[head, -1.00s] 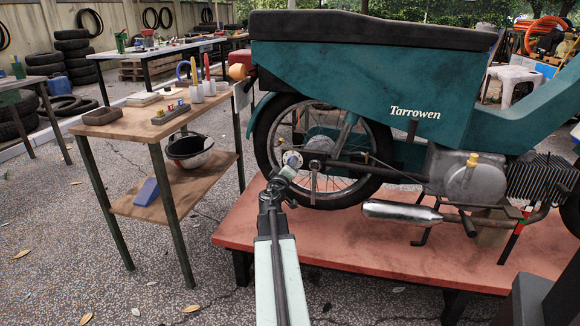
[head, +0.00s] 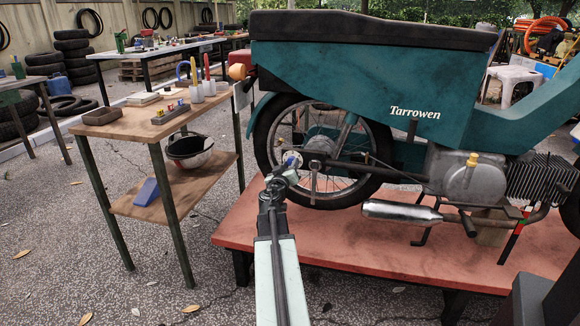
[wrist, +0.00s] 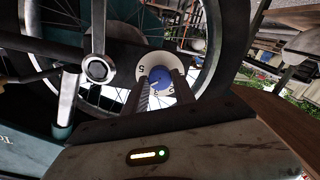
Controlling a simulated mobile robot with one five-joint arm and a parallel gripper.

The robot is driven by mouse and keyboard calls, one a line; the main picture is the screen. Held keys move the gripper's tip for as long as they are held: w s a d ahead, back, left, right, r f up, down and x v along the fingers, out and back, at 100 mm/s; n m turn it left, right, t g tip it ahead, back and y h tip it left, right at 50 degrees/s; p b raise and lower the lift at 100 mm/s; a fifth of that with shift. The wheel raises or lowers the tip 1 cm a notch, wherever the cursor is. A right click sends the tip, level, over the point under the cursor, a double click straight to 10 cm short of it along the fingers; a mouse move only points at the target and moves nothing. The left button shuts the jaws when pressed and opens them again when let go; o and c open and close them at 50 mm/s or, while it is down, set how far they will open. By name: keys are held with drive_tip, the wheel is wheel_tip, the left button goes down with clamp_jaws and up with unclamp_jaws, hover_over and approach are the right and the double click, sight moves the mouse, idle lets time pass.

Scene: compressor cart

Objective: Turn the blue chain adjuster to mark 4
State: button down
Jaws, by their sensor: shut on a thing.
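The blue chain adjuster (wrist: 160,79) is a round blue knob with a pale pointer line, set on a white dial plate (wrist: 145,64) with dark numerals. A 5 shows at the plate's left in the wrist view; other marks are partly hidden by the fingers. My gripper (wrist: 161,88) is shut on the knob, one finger on each side of it. In the head view my gripper (head: 284,170) reaches the dial beside the rear wheel of the teal motorcycle (head: 350,75). The knob is mostly hidden there.
The rear wheel (head: 262,140) and a metal crank-like arm (wrist: 98,45) are close to my gripper. The motorcycle stands on a red platform (head: 330,240). Paved floor between is clear.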

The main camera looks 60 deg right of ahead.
drive_tip(key=c, duration=1)
unclamp_jaws()
drive_tip(key=shift+c, duration=0.2)
drive_tip(key=shift+a, duration=0.1)
drive_tip(key=v, duration=0.7)
drive_tip(key=shift+a, duration=0.25)
